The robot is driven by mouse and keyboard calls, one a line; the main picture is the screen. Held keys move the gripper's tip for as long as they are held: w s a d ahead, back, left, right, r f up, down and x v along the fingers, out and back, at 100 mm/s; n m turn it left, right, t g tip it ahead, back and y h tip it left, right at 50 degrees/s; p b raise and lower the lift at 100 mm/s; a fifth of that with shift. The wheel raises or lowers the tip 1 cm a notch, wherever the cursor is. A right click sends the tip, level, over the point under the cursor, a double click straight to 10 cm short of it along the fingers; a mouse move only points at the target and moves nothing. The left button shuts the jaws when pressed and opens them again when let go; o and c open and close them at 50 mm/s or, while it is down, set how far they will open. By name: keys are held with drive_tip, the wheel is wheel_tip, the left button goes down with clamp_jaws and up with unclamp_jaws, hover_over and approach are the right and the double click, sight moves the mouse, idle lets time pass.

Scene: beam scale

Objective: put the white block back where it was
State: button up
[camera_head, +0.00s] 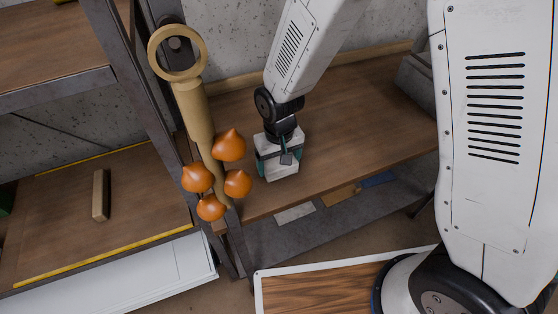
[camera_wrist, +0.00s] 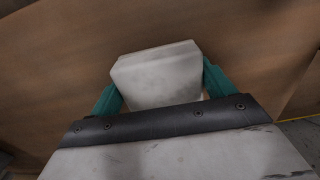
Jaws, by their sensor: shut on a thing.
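The white block (camera_wrist: 155,78) shows large in the camera_wrist view, between the two teal fingers of my gripper (camera_wrist: 160,85). The fingers touch its left and right sides. In the camera_head view my gripper (camera_head: 281,160) points down over the wooden bench top (camera_head: 345,125), near its left front part. The white block (camera_head: 283,173) shows there at the gripper's lower end, partly covered by it. I cannot tell whether the block's underside touches the bench.
A tan pole with a ring (camera_head: 195,105) and several orange drop-shaped pieces (camera_head: 228,146) stands close to the left of my gripper. A dark metal post (camera_head: 135,85) is beyond it. A small wooden block (camera_head: 100,195) lies on the left shelf. The bench right of my gripper is clear.

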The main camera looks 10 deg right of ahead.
drive_tip(key=o, duration=0.9)
drive_tip(key=shift+f, duration=0.1)
drive_tip(key=shift+o, duration=0.2)
wheel_tip(320, 180, up, 12)
drive_tip(key=s+d+r, duration=0.2)
drive_tip(key=d+r, duration=0.4)
drive_tip(key=r, duration=0.1)
drive_tip(key=s+d+r+m, duration=0.1)
drive_tip(key=s+d+r, duration=0.3)
drive_tip(key=s+d, duration=0.3)
drive_tip(key=s+d+r+m+t, duration=0.1)
drive_tip(key=s+d+r, duration=0.4)
drive_tip(key=s, duration=0.5)
drive_tip(key=d+m, duration=0.1)
drive_tip(key=d, duration=0.1)
drive_tip(key=shift+s+d+r, duration=0.25)
drive_tip(key=shift+d, duration=0.15)
